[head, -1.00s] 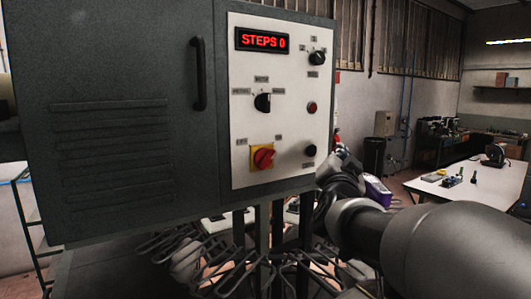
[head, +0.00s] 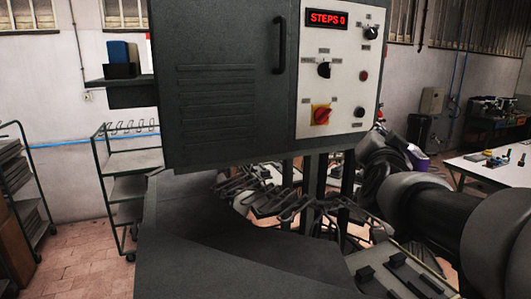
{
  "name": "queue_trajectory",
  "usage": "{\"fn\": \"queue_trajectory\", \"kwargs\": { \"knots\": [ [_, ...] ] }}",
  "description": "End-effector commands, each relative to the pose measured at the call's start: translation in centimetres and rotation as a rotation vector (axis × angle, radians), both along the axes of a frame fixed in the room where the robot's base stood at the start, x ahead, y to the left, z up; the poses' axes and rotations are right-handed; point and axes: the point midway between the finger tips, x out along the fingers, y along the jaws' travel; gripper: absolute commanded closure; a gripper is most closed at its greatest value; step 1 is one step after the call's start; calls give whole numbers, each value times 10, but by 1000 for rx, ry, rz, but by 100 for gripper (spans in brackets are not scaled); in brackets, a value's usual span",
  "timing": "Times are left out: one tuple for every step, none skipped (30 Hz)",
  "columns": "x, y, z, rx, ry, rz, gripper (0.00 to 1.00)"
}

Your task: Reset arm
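My arm (head: 440,212) reaches in from the right edge in the head view. Its far end, with my gripper (head: 384,141), is small and partly hidden beside the right edge of the control panel (head: 337,72). I cannot make out its fingers or whether they hold anything. The panel is white, on a dark grey cabinet (head: 218,85). Its red display (head: 327,19) reads "STEPS 0". It carries black knobs, a red button (head: 364,76) and a red and yellow rotary switch (head: 321,115).
Bent metal racks (head: 290,203) stand under the cabinet, above a dark machine bed (head: 215,255). A shelf trolley (head: 130,180) stands at left. A white table (head: 500,160) with small items is at right. Tiled floor is open at lower left.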

Motion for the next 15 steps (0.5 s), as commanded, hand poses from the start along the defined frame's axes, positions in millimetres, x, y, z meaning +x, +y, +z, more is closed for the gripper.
{"fn": "queue_trajectory", "kwargs": {
  "knots": [
    [-7, 10, -9, -12, 44, 32, 100],
    [-11, 16, -13, -18, 71, 52, 100],
    [-17, 24, -20, -28, 108, 79, 100],
    [-22, 30, -26, -36, 137, 100, 100],
    [-28, 36, -31, -45, 165, 121, 100],
    [-37, 44, -39, -57, 206, 149, 100],
    [-44, 51, -46, -68, 240, 171, 100],
    [-53, 57, -53, -80, 275, 193, 100],
    [-65, 65, -64, -98, 325, 226, 100],
    [-76, 72, -73, -111, 369, 251, 100],
    [-88, 79, -83, -128, 414, 277, 100],
    [-106, 87, -98, -151, 478, 313, 100],
    [-122, 93, -110, -168, 531, 340, 100],
    [-138, 97, -123, -188, 587, 366, 100],
    [-161, 102, -141, -215, 660, 399, 100]
  ]
}}
